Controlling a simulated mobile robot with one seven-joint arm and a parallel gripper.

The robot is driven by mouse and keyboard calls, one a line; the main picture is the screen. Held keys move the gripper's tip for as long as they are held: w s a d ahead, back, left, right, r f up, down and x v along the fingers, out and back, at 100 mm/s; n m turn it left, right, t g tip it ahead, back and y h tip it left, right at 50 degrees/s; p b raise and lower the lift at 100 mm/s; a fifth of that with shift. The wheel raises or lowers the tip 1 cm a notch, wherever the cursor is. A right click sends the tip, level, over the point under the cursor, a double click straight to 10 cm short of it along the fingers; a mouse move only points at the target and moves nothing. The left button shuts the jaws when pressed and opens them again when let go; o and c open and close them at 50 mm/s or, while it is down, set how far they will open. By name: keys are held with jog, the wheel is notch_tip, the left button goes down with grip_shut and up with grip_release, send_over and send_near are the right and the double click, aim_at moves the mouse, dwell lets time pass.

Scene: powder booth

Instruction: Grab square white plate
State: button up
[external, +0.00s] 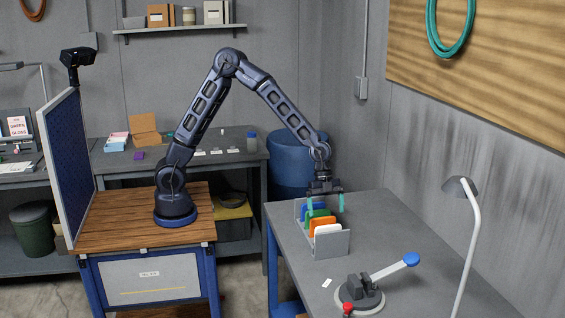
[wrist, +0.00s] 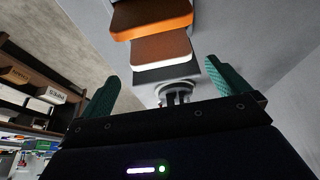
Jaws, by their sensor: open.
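The square white plate (external: 328,229) stands on edge at the near end of a grey rack (external: 333,243) on the right-hand table. An orange plate (external: 322,223), a green plate (external: 318,213) and a blue plate (external: 312,208) stand behind it. My gripper (external: 325,208) is open and empty above the rack, pointing down, with one teal finger on either side of the row. In the wrist view, a plate with a white edge (wrist: 163,61), its face tinted orange-brown, shows ahead between the open fingers, next to the orange plate (wrist: 150,25). Contact cannot be told.
A round dark device (external: 360,297) with a blue-knobbed lever stands on the table in front of the rack. A lamp (external: 468,235) rises at the right edge. A small white card (external: 327,283) lies nearby. The table's back right is clear.

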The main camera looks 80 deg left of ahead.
aim_at(329, 236)
jog(key=x, duration=1.1)
jog(key=shift+d+f, duration=0.1)
jog(key=c, duration=0.7)
